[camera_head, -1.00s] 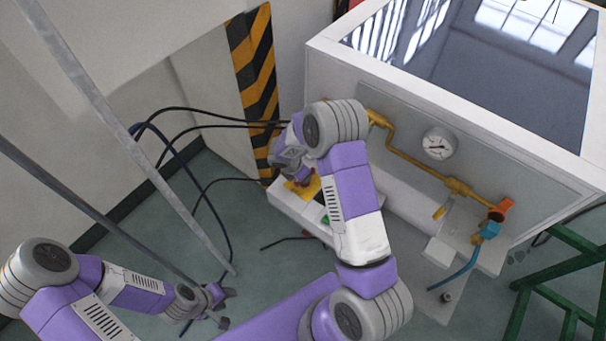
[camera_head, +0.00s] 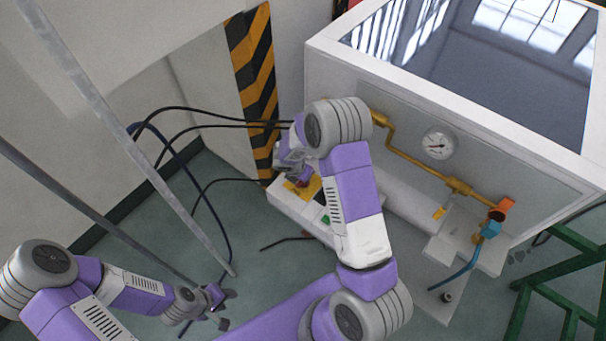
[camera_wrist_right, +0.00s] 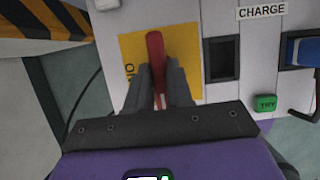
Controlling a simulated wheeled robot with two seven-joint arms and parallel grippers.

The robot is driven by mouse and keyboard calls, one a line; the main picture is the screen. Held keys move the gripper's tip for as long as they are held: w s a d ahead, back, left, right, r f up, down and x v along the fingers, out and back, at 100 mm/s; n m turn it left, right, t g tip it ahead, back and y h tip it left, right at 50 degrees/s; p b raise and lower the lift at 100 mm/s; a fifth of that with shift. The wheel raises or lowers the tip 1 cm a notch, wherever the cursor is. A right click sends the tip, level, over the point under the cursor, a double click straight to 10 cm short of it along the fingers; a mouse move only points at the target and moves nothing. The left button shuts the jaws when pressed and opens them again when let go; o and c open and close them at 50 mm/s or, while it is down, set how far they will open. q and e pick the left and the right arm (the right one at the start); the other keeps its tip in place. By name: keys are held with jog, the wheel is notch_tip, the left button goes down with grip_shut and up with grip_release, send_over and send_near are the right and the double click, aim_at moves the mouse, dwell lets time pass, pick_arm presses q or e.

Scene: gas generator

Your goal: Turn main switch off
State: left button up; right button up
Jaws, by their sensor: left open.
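The main switch is a red handle (camera_wrist_right: 156,55) on a yellow plate (camera_wrist_right: 185,48) in the right wrist view. My right gripper (camera_wrist_right: 157,75) has one finger on each side of the handle, and both appear to touch it. The handle's lower part is partly hidden between the fingers. In the head view the yellow plate (camera_head: 303,190) is partly covered by my right gripper (camera_head: 290,164) and arm. My left gripper (camera_head: 222,308) is open and empty, low over the floor at the lower left.
A green TRY button (camera_wrist_right: 265,103) and a dark rocker switch (camera_wrist_right: 222,60) sit right of the yellow plate. The white generator cabinet (camera_head: 335,80) has a gauge (camera_head: 438,144) and yellow pipe. Black cables (camera_head: 205,126) hang left. A green frame (camera_head: 560,265) stands lower right.

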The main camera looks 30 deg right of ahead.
jog(key=shift+o, duration=1.1)
jog(key=shift+s+a+f, duration=0.1)
jog(key=shift+s+f, duration=0.1)
jog(key=shift+o, duration=0.7)
jog(key=shift+w, duration=0.15)
jog(key=shift+r, duration=0.15)
jog(key=p+v, duration=0.2)
jog(key=v, duration=0.5)
jog(key=shift+r, duration=0.15)
jog(key=s+a+f+m+y, duration=0.4)
jog(key=s+a+f+m, duration=0.2)
jog(key=s+a+m, duration=0.2)
jog(key=s+a+f+m+g+y, duration=0.1)
jog(key=s+a+f+m+y, duration=0.3)
jog(key=s+a+m, duration=0.5)
jog(key=s+f+m, duration=0.2)
jog(key=s+m, duration=0.1)
jog(key=m, duration=0.5)
jog(key=shift+s+f+m, duration=0.2)
jog(key=shift+f+m, duration=0.1)
jog(key=shift+f, duration=0.05)
